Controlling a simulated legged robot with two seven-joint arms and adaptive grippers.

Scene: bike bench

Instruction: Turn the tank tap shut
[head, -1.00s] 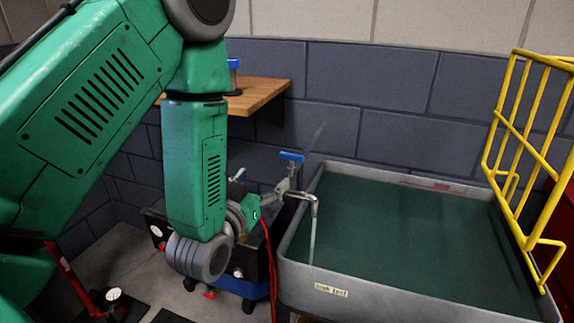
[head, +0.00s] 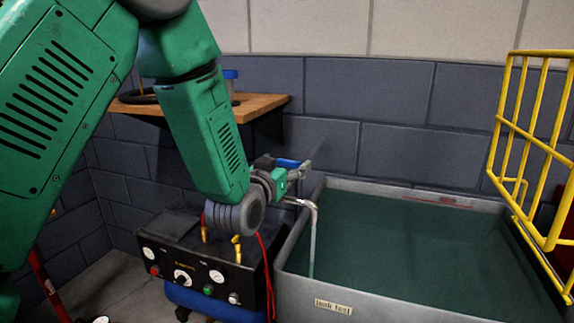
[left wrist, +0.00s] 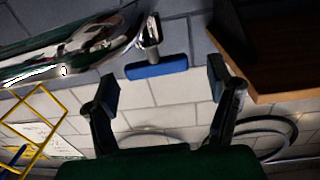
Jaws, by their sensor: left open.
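My left gripper (head: 297,172) is open, close by the handle. In the left wrist view the blue handle (left wrist: 157,70) lies crosswise in line with the gap between the two fingers, apart from both. My right gripper is not in view.
A wooden shelf (head: 262,104) juts from the wall behind my left arm. A black control box (head: 196,264) with gauges and red hoses stands left of the tank. A yellow wire frame (head: 511,150) stands at the tank's right edge.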

